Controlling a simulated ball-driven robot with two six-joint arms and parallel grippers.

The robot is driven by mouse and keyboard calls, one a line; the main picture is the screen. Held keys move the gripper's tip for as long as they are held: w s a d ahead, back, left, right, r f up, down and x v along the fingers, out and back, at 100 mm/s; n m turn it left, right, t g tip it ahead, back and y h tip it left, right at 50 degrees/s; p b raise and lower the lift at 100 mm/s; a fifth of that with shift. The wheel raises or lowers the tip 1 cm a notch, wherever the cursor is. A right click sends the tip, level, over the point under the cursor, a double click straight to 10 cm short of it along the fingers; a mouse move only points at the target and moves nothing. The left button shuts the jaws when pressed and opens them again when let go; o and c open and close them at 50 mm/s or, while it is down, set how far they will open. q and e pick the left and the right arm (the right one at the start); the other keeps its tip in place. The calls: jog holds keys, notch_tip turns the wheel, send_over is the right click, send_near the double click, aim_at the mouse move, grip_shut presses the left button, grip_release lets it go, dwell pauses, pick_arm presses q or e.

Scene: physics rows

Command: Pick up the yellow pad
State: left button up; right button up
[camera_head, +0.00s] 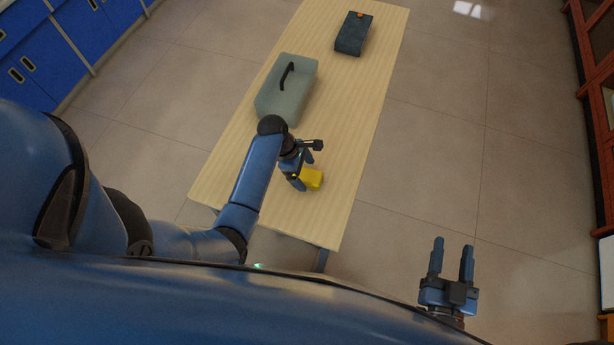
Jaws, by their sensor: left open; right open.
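The yellow pad (312,178) lies on the light wooden table (330,212), near its close end. My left gripper (304,172) is at the pad's left side, with its fingers pointing down close to it. It is open, and I cannot tell whether a finger touches the pad. Part of the pad's left side is hidden behind the gripper. My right gripper (452,246) is open and empty, out over the floor to the right of the table's near end.
A grey-green case (296,98) with a black handle stands on the table beyond my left gripper. A dark box (353,35) lies at the table's far end. Blue cabinets (40,55) line the left, and reddish shelving (590,90) the right. The floor right of the table is clear.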

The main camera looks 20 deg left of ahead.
aim_at(307, 175)
pick_arm(q)
jog(key=shift+x, duration=1.3)
jog(key=c, duration=1.1)
jog(key=shift+r, duration=0.2)
jog(key=shift+r+p, duration=1.6)
jog(key=shift+r, duration=8.25)
